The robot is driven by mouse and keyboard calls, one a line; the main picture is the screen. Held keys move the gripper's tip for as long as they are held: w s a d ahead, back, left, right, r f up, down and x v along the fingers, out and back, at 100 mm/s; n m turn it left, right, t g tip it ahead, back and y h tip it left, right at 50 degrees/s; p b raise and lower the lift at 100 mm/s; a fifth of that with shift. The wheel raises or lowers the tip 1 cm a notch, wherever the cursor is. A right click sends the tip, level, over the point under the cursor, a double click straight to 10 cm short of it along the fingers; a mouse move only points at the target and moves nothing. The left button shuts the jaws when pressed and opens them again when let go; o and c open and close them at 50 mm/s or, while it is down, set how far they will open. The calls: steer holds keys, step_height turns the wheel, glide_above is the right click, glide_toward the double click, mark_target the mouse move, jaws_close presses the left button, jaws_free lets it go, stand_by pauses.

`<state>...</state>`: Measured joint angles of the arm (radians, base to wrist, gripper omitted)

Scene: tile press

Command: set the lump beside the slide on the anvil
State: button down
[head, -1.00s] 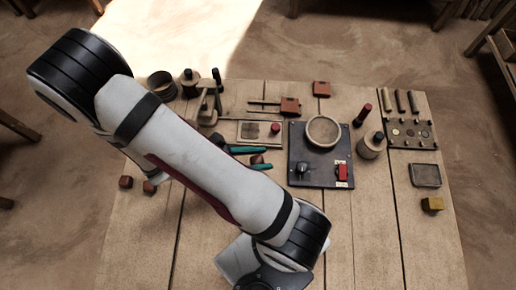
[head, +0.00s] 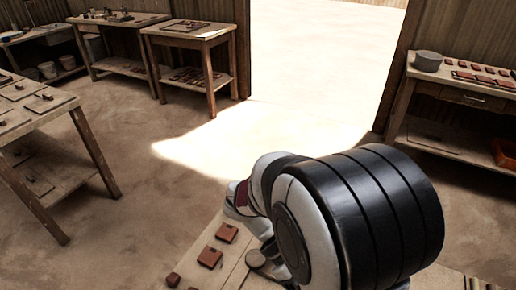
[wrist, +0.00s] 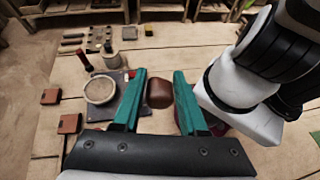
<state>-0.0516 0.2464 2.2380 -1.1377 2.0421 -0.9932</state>
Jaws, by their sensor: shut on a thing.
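My gripper (wrist: 159,78) shows in the wrist view with two green fingers, one on each side of a smooth brown lump (wrist: 160,95). It is shut on the lump, which sits between the fingers over the wooden table (wrist: 150,62). In the head view my arm fills the lower right, and the gripper and lump are not visible. I cannot make out the slide or the anvil in either current view; my arm covers the right side of the wrist view.
In the head view, reddish tiles (head: 210,257) lie on the table beside my arm.

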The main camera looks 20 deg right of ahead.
steer(key=f+m+y, duration=0.1)
steer(key=m+y, duration=0.1)
steer(key=s+a+f+m+g+y, duration=0.1)
steer(key=m+y, duration=0.1)
steer(key=y, duration=0.1)
steer(key=f+m+g+y, duration=0.1)
steer(key=m+y, duration=0.1)
steer(key=m, duration=0.1)
steer(key=shift+s+a+f, duration=0.2)
steer(key=shift+s+a, duration=0.05)
steer(key=shift+s, duration=0.1)
steer(key=w+d+f+m+t+y, duration=0.35)
steer(key=d+m+t, duration=0.25)
steer(key=m+t, duration=0.55)
steer(key=w+d+f+m+t+y, duration=0.3)
steer(key=d+m+t+y, duration=0.45)
steer(key=m, duration=0.75)
steer(key=w+a+f, duration=0.2)
steer(key=w, duration=0.1)
steer(key=w+a+f+t+h, duration=0.1)
steer(key=w+a+f, duration=0.1)
steer(key=w+f, duration=0.1)
steer(key=w+a+f+t+h, duration=0.1)
steer(key=w+a+f, duration=0.1)
steer(key=w, duration=0.1)
steer(key=shift+w+a+f, duration=0.2)
steer(key=shift+w, duration=0.15)
step_height(320, 180, down, 4)
steer(key=shift+w+a+f, duration=0.1)
steer(key=shift+w, duration=0.05)
